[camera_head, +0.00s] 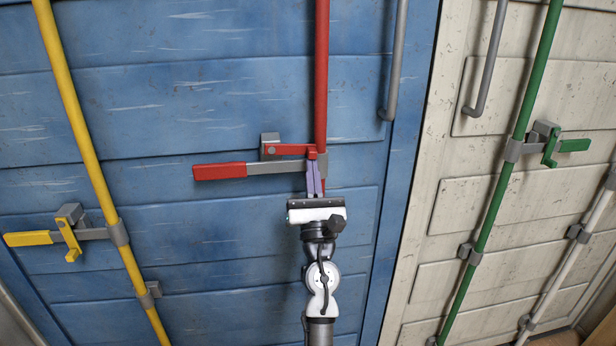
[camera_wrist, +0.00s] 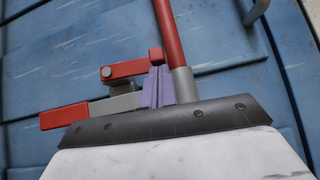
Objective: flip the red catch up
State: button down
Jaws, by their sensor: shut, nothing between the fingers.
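The red catch (camera_head: 288,149) is a short bar on a grey bracket on the blue door. It lies about level, with its pivot at the left and a blocky free end at the right by the red pole. It also shows in the wrist view (camera_wrist: 128,69). Below it is the red-gripped handle (camera_head: 220,171), with a grey shank running to the pole. My gripper (camera_head: 313,163) is shut and empty, its purple fingers pointing up. The fingertips are just below the catch's free end, close under it in the wrist view (camera_wrist: 157,70); I cannot tell whether they touch.
The red pole (camera_head: 321,75) runs up just right of the fingers. A grey bar handle (camera_head: 395,60) is to its upper right. A yellow pole (camera_head: 80,120) with a yellow catch (camera_head: 69,238) is at left. A green pole (camera_head: 497,190) with a green catch (camera_head: 550,147) is on the cream door.

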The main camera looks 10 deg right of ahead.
aim_at(316, 157)
jog(key=shift+d+r+n+g+y, duration=0.15)
jog(key=shift+r+n+g+y, duration=0.25)
jog(key=shift+n+y, duration=1.2)
jog(key=shift+d+r+n+g+y, duration=0.2)
jog(key=shift+r+n+y, duration=0.4)
jog(key=shift+n+y, duration=0.95)
jog(key=shift+d+r+n+g+y, duration=0.15)
jog(key=shift+r+n+g+y, duration=0.25)
jog(key=shift+n+y, duration=1.15)
jog(key=shift+r, duration=0.15)
jog(key=f+b, duration=0.2)
jog(key=d+f+b, duration=0.1)
jog(key=f+b, duration=0.2)
jog(key=shift+d+f, duration=0.1)
jog(key=b+v, duration=0.3)
jog(key=v, duration=0.6)
jog(key=shift+s, duration=0.3)
